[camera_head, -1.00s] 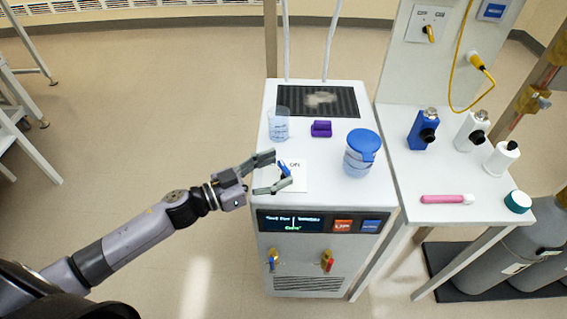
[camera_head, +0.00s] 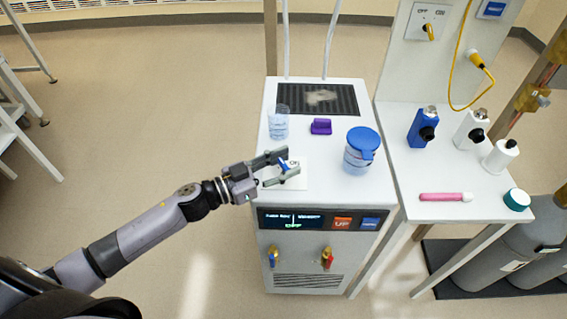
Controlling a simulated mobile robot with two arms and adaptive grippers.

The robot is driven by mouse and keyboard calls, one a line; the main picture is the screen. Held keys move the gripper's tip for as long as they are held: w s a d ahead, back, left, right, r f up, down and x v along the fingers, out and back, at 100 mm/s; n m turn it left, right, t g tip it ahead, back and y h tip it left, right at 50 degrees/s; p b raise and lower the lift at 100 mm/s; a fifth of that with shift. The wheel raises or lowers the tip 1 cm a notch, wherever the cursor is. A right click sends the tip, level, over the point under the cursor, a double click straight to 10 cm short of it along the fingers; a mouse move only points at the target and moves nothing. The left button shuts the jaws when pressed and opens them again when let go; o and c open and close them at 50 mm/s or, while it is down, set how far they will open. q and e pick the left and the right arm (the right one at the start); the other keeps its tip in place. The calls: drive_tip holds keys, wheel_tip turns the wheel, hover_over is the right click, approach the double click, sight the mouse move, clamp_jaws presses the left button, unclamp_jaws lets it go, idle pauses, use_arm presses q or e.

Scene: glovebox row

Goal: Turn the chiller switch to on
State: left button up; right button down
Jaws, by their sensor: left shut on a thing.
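The chiller (camera_head: 304,276) is a white box with a dark display (camera_head: 291,219) on its front. A white switch plate (camera_head: 302,184) lies on its top near the front edge. My left gripper (camera_head: 288,167) comes in from the left over this plate. Its fingers are shut on the small blue chiller switch (camera_head: 283,165). The fingers cover most of the switch and part of the plate, so the lettering and the switch's setting cannot be read. My right gripper is not in view.
A side table (camera_head: 431,174) at right holds bottles and a pink tube (camera_head: 446,197).

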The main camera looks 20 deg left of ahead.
use_arm(q)
drive_tip(key=c, duration=0.4)
drive_tip(key=shift+c, duration=0.2)
drive_tip(key=shift+m+g+h, duration=0.3)
drive_tip(key=shift+g, duration=0.1)
drive_tip(key=shift+w+m+g+h, duration=0.1)
drive_tip(key=shift+m+g+h, duration=0.4)
drive_tip(key=shift+g, duration=0.1)
drive_tip(key=m+g+h, duration=0.1)
drive_tip(key=m+g, duration=0.1)
drive_tip(key=shift+g+h+b, duration=0.3)
drive_tip(key=shift+m+g+h+b, duration=0.7)
drive_tip(key=shift+m+g, duration=0.4)
drive_tip(key=shift+g, duration=0.5)
drive_tip(key=o, duration=1.2)
